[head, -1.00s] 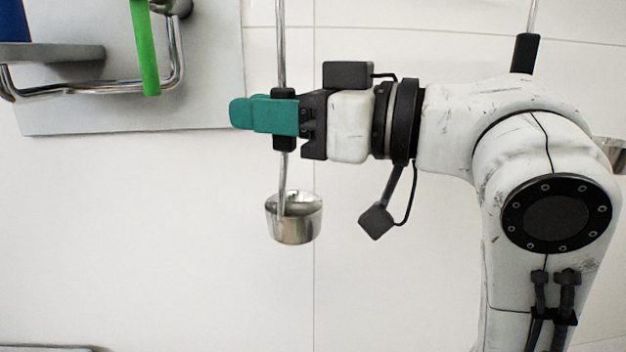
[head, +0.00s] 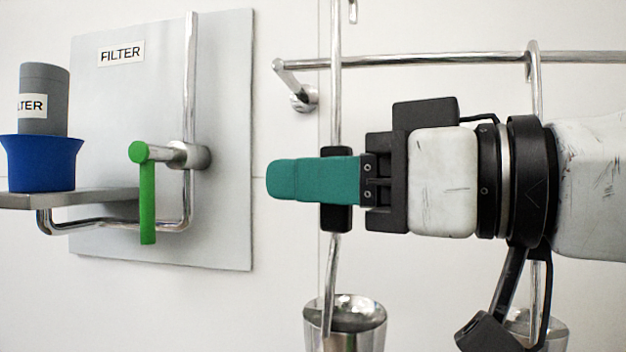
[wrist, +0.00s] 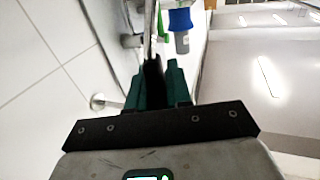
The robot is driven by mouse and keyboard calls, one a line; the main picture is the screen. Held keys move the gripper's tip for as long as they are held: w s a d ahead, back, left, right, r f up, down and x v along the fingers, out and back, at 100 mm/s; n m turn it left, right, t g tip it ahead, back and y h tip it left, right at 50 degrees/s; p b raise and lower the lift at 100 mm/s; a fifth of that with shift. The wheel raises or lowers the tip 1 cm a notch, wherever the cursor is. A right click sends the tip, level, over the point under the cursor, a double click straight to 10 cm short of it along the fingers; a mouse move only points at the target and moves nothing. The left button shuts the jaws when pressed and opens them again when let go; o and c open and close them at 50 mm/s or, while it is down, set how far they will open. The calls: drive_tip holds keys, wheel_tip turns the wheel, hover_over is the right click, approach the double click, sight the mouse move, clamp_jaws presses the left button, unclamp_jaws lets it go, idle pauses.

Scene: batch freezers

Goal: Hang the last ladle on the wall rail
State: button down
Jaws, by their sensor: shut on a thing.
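My gripper (head: 315,181) has teal fingers and is shut on the black grip of a steel ladle (head: 333,270). The ladle hangs upright, with its bowl below the gripper, cut by the lower picture edge. Its rod crosses in front of the wall rail (head: 440,58) near the rail's left end. The downturned hook tip shows above the rail; the hook's top is out of view. Another ladle (head: 534,85) hangs on the rail at right, partly hidden by my arm. In the wrist view the fingers (wrist: 155,85) close around the held ladle's rod (wrist: 149,30).
A grey panel (head: 110,150) labelled FILTER is on the wall at left, with a bent steel pipe and a green-handled valve (head: 147,195). A blue cup (head: 42,163) with a grey cylinder stands on a shelf (head: 90,197). The rail's end bracket (head: 303,97) meets the wall.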

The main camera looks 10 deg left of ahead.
drive_tip(key=shift+w+f+b, duration=0.3)
drive_tip(key=shift+w+f, duration=0.2)
drive_tip(key=shift+w, duration=0.55)
drive_tip(key=shift+w+f+b, duration=0.25)
drive_tip(key=shift+w+f, duration=0.2)
drive_tip(key=shift+w, duration=0.6)
drive_tip(key=shift+w+f+b, duration=0.3)
drive_tip(key=shift+w+f, duration=0.2)
drive_tip(key=shift+w, duration=0.55)
drive_tip(key=c, duration=1)
unclamp_jaws()
drive_tip(key=shift+o, duration=0.2)
drive_tip(key=shift+d, duration=0.15)
